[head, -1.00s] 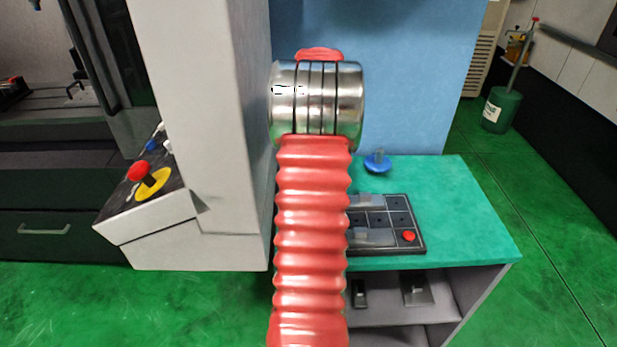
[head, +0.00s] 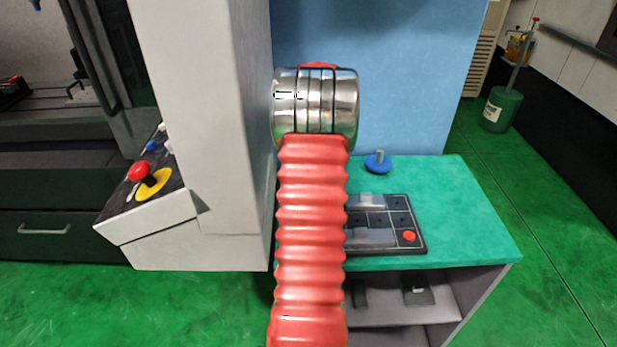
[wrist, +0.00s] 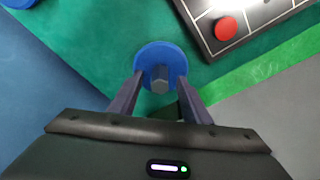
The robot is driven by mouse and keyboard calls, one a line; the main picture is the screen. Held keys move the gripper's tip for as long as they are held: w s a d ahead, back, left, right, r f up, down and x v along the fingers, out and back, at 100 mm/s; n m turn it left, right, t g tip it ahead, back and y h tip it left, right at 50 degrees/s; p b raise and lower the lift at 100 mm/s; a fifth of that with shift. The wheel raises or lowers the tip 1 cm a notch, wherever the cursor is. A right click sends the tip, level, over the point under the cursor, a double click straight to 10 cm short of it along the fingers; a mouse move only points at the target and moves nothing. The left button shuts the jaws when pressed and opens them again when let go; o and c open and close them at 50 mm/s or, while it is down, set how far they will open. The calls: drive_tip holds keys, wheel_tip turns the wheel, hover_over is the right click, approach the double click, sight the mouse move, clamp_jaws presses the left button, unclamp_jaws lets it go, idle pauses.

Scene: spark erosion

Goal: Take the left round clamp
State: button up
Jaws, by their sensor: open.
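The left round clamp (wrist: 145,57), a blue disc with a grey hexagonal knob, lies on the green table top in the wrist view. My gripper (wrist: 159,83) is open, with its two dark fingers on either side of the knob. I cannot tell whether they touch it. In the head view my red arm hides this clamp and the gripper. Another blue round clamp with a grey knob (head: 377,163) stands near the blue wall in the head view; a blue edge (wrist: 17,3) shows in the wrist view's top left corner.
A black tray (head: 418,249) with compartments and a red knob (head: 409,236) lies on the green table (head: 470,225). It shows close to the clamp in the wrist view (wrist: 207,50). A white machine column (head: 215,120) stands left of my arm. The table's right side is clear.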

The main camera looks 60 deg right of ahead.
drive_tip(key=shift+c, duration=0.5)
clamp_jaws()
drive_tip(key=shift+r, duration=0.1)
idle(0.3)
